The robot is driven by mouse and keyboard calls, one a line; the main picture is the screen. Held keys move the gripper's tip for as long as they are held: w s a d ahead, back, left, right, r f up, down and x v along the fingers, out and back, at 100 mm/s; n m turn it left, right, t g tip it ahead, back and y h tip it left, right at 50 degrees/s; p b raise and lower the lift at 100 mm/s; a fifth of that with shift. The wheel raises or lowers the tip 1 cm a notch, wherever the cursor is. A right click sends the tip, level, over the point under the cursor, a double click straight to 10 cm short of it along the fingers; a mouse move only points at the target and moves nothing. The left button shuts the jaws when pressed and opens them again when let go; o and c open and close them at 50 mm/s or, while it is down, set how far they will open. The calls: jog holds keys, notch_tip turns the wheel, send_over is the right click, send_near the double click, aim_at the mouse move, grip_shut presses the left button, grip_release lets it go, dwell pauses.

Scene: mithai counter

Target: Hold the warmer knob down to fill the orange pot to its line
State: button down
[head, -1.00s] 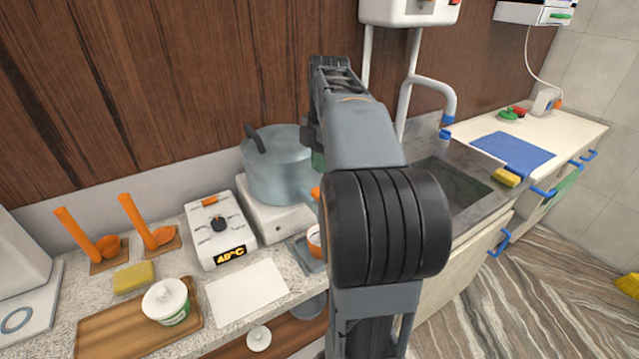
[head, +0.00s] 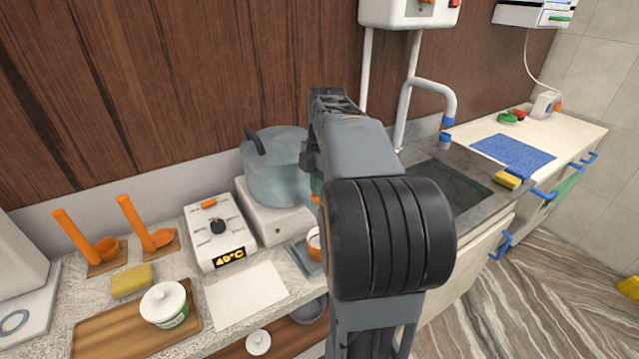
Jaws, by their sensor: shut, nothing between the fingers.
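The warmer is a white box (head: 251,208) with a large blue-grey lidded vessel (head: 267,175) on it. A small orange part (head: 316,198), perhaps its knob, shows at the vessel's right side, mostly behind my arm. The orange pot (head: 314,240), with a pale rim, stands below it on a blue-grey tray (head: 304,262). My arm covers its right side. Its fill line and level cannot be made out. My arm reaches up and over in front of the warmer. My gripper is hidden behind the arm, so its contact with the knob cannot be seen.
A sink (head: 445,187) is to the right.

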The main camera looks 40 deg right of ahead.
jog(key=shift+s+a+f, duration=0.1)
jog(key=shift+f, duration=0.95)
jog(key=shift+b, duration=0.3)
dwell(0.5)
dwell(4.7)
notch_tip(320, 180, up, 14)
jog(key=d+p, duration=0.1)
jog(key=p, duration=0.4)
jog(key=shift+w+d+r, duration=0.25)
jog(key=shift+w+d, duration=0.1)
